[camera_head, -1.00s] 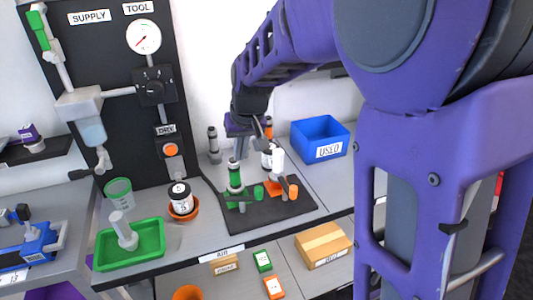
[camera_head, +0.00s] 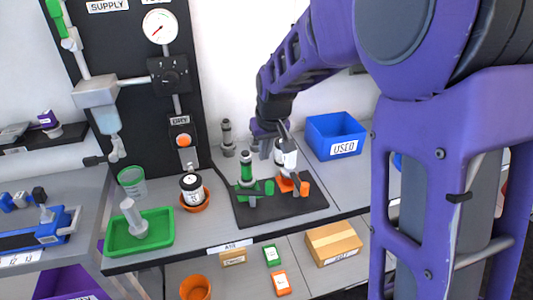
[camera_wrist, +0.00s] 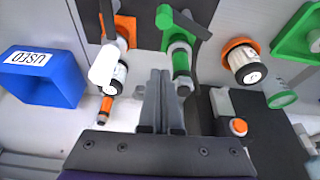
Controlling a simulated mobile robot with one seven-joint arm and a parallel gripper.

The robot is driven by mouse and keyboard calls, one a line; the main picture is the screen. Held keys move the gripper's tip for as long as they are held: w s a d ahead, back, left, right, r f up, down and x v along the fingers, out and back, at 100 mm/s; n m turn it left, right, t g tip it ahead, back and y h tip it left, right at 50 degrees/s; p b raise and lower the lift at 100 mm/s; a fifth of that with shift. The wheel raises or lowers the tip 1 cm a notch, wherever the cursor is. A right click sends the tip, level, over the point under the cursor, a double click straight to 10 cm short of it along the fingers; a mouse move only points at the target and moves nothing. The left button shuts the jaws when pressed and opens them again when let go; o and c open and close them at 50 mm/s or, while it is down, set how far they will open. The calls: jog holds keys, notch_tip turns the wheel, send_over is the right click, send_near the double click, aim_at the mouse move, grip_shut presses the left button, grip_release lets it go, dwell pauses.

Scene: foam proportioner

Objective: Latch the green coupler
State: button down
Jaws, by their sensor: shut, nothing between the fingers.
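The green coupler (camera_head: 247,172) stands upright on the black mat, with a green base and a green lever part (camera_head: 269,187) at its right. In the wrist view the coupler (camera_wrist: 181,62) is just beyond my fingertips, its green lever (camera_wrist: 166,18) at the top. Whether the lever is latched I cannot tell. My gripper (camera_head: 284,132) is shut and empty, above and to the right of the green coupler, in front of the orange coupler with a white bottle (camera_head: 290,158). In the wrist view my gripper (camera_wrist: 160,74) points toward the green coupler with a small apparent gap.
The orange coupler's orange lever (camera_head: 305,188) is close on the right. A blue USED bin (camera_head: 336,124) stands behind right. A white bottle in an orange dish (camera_head: 192,188) and a green tray (camera_head: 158,230) are left. The black mat (camera_head: 285,208) is bare in front.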

jog(key=x, duration=0.7)
jog(key=shift+s+f, duration=0.1)
jog(key=s, duration=0.1)
jog(key=s+d, duration=0.1)
jog(key=s, duration=0.1)
jog(key=shift+s+d, duration=0.15)
jog(key=shift+s, duration=0.15)
